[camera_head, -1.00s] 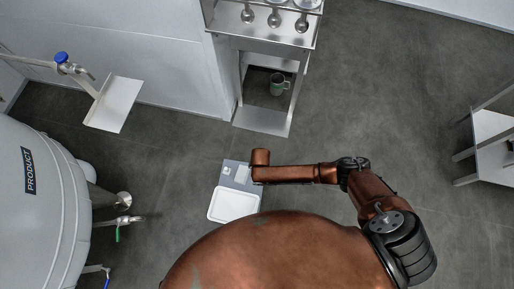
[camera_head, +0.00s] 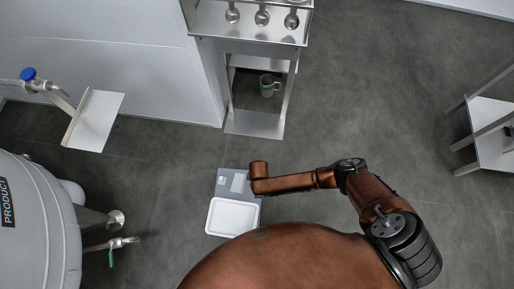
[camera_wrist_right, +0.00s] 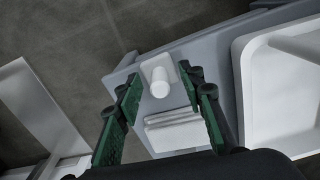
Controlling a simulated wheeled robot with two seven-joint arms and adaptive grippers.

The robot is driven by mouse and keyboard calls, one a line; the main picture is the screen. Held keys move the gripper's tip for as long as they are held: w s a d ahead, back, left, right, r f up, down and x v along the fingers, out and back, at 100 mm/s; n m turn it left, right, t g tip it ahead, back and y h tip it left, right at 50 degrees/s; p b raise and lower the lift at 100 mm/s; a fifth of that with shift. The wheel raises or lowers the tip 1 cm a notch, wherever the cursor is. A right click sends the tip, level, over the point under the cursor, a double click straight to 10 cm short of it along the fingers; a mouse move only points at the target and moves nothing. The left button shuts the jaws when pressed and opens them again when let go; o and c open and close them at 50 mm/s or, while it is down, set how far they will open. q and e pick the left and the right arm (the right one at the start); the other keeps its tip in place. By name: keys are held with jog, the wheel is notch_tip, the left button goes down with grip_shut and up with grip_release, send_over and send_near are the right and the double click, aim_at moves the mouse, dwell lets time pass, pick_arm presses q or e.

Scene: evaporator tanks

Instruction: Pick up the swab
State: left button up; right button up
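My right arm comes in from the right in the head view and ends above a grey panel (camera_head: 228,176) with a white tray (camera_head: 233,217). The gripper itself is hidden beneath the wrist there. In the right wrist view my right gripper (camera_wrist_right: 161,84) is open, with two green fingers apart and nothing held. Between and beyond the fingers are a white cylinder (camera_wrist_right: 159,82) on a pale square base and a white ridged block (camera_wrist_right: 174,130) on the grey panel. I cannot tell for sure which piece is the swab. My left gripper is not in view.
A grey tank (camera_head: 30,215) with valves stands at the left. A tilted metal plate (camera_head: 95,120) is at the left, a metal rack (camera_head: 492,135) at the right. Open floor lies between.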

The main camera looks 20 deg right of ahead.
jog(key=shift+f, duration=0.1)
jog(key=shift+c, duration=0.3)
grip_shut()
dwell(0.4)
